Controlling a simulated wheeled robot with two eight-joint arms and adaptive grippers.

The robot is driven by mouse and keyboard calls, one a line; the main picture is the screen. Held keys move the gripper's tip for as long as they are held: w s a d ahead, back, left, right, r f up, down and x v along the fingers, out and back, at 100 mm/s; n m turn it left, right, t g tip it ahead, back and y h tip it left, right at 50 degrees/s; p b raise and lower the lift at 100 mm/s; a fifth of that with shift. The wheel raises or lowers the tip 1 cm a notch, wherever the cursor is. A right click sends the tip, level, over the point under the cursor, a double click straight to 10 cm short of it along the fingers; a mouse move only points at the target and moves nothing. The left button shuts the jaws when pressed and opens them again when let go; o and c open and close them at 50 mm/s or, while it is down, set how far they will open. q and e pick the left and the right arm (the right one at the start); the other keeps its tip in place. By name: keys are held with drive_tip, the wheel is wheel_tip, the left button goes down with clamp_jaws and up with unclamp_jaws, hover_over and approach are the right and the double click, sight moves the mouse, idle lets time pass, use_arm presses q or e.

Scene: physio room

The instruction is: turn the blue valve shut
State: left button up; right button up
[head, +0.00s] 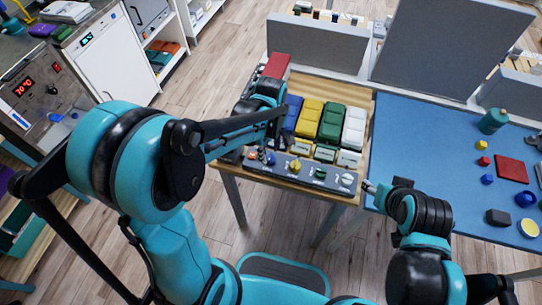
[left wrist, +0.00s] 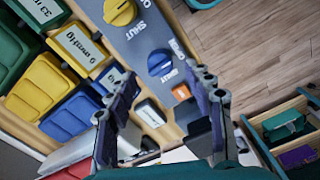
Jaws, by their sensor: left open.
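The blue valve (left wrist: 160,63) is a round knob on a grey panel (left wrist: 148,35), with the word SHUT printed beside it. It shows small in the head view (head: 271,158), at the panel's left part, close to my left gripper (head: 272,142). In the left wrist view my left gripper (left wrist: 167,82) is open, its two fingers apart, with the blue valve ahead, roughly between the fingertips. No contact shows. The knob's exact angle is hard to read. My right gripper (head: 369,187) is at the panel's right end, too small to tell its state.
A yellow knob (head: 295,165), green knob (head: 320,173) and white knob (head: 347,180) sit along the panel. An orange part (left wrist: 180,92) is near the blue valve. Coloured blocks, including a yellow one (head: 310,117), stand behind. A blue table (head: 410,130) is at right.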

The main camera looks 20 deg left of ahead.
sight(270, 157)
use_arm(q)
wheel_tip(270, 157, down, 4)
drive_tip(key=shift+f+b, duration=0.1)
drive_tip(key=shift+b, duration=0.55)
drive_tip(key=c, duration=1.2)
drive_tip(key=shift+o, duration=0.2)
